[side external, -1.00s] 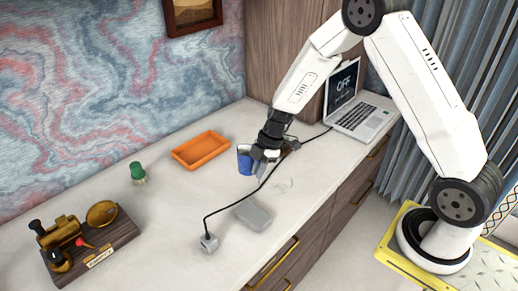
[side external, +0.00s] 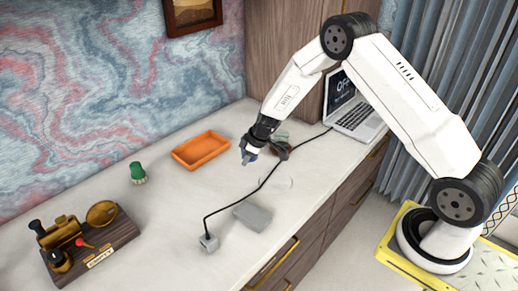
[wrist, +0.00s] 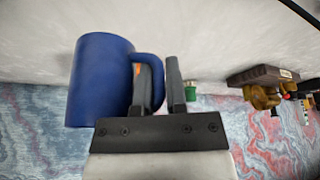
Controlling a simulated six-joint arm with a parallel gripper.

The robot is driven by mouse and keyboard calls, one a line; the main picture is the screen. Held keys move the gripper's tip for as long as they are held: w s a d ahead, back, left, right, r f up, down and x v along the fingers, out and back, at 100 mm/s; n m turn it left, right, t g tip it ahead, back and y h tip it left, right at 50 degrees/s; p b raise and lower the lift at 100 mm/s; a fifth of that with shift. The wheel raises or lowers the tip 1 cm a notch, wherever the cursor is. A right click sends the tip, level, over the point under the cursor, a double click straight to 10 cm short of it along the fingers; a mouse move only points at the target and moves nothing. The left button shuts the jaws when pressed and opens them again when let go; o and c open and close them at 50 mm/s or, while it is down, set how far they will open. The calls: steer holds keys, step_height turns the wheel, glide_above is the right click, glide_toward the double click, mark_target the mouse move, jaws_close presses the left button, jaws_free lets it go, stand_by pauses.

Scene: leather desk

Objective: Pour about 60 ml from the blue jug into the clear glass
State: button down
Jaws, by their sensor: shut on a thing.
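The blue jug (wrist: 100,80) fills the left of the wrist view, with its handle at the fingers. My gripper (wrist: 160,82) is shut on that handle. In the side view my gripper (side external: 246,158) is over the middle of the desk, and the jug's body cannot be made out there. The clear glass (side external: 277,183) shows only as a faint outline on the desk, a little right of and below my gripper. Its contents and the liquid in the jug cannot be seen.
An orange tray (side external: 201,150) lies left of my gripper, with a green-topped object (side external: 137,173) farther left. A grey block (side external: 253,216), a black cable to a small grey cube (side external: 208,243) and a wooden stand (side external: 90,250) are nearer. A laptop (side external: 355,105) stands behind.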

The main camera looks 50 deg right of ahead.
steer(key=shift+w+d+f+m+t+h, duration=0.1)
steer(key=shift+w+d+f+m+h, duration=0.35)
steer(key=shift+w+m, duration=0.65)
steer(key=shift+w+d+f+m+t+h, duration=0.1)
steer(key=shift+w+d+f+m+h, duration=0.4)
steer(key=shift+w+m, duration=0.55)
steer(key=shift+w+d+f+m+t+h, duration=0.1)
steer(key=shift+w+d+f+m+h, duration=0.35)
steer(key=shift+w+m, duration=0.6)
steer(key=shift+w+d+f+m+h, duration=0.25)
steer(key=shift+w+d+m, duration=0.15)
steer(key=shift+w+m, duration=0.35)
steer(key=shift+w+d+f+m+h, duration=0.1)
steer(key=shift+w+d+m+h, duration=0.25)
steer(key=shift+m, duration=0.6)
steer(key=shift+w+d+f+m+g+h, duration=0.15)
steer(key=shift+w+d+m, duration=0.1)
steer(key=shift+w+m, duration=0.25)
steer(key=shift+w+d+f+m+g+h, duration=0.1)
steer(key=shift+w+d+m+h, duration=0.1)
steer(key=shift+w+m, duration=0.35)
steer(key=shift+w+d+f+m+g+h, duration=0.15)
steer(key=shift+w+d+m, duration=0.15)
steer(key=shift+m, duration=0.35)
steer(key=shift+w, duration=0.1)
steer(key=shift+r, duration=0.1)
